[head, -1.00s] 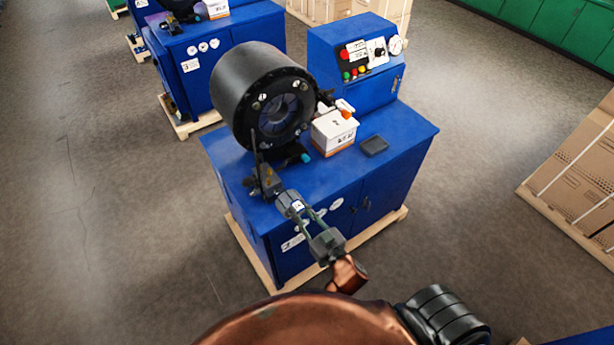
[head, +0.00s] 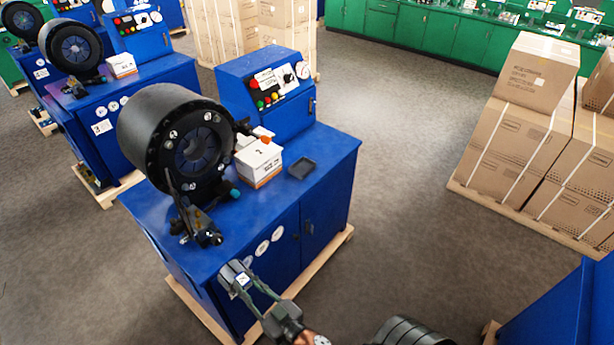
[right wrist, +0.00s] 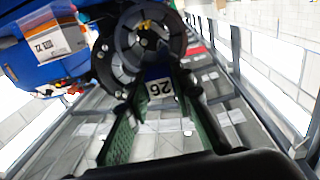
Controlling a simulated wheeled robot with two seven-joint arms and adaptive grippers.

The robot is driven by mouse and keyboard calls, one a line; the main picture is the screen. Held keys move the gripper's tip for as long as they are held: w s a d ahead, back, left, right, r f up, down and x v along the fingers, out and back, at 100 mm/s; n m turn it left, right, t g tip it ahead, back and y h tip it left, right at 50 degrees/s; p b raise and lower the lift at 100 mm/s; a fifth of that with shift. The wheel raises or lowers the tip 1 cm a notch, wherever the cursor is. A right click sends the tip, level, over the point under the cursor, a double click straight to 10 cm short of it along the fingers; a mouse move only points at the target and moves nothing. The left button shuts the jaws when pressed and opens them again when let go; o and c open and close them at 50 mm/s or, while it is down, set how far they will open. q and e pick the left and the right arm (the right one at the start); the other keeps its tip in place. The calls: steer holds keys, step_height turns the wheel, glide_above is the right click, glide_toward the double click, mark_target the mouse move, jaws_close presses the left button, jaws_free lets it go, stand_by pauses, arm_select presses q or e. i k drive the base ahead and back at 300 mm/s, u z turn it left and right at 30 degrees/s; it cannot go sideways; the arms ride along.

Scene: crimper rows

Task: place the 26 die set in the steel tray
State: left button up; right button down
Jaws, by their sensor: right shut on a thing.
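My right gripper (head: 262,291) is shut on a grey, ringed die set (head: 236,275). It holds the set in the air at the front of the nearest blue crimper, below the crimper head in the picture. In the right wrist view the die set (right wrist: 158,88) sits between the green-sided fingers, with a white label reading 26. I cannot surely identify a steel tray; a small dark shallow tray (head: 302,168) lies on the crimper's top, right of a white box. My left gripper is not in view.
The black crimper head (head: 178,142) stands on the blue cabinet (head: 312,222), with a control box (head: 265,87) behind. A white and orange box (head: 258,162) stands beside it. Strapped cartons (head: 540,150) stand at right. Grey floor (head: 420,200) between is clear.

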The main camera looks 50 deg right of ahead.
mark_target(305, 171)
steer(key=k, duration=0.3)
steer(key=z, duration=2.2)
steer(key=i, duration=1.45)
steer(key=u, duration=2.2)
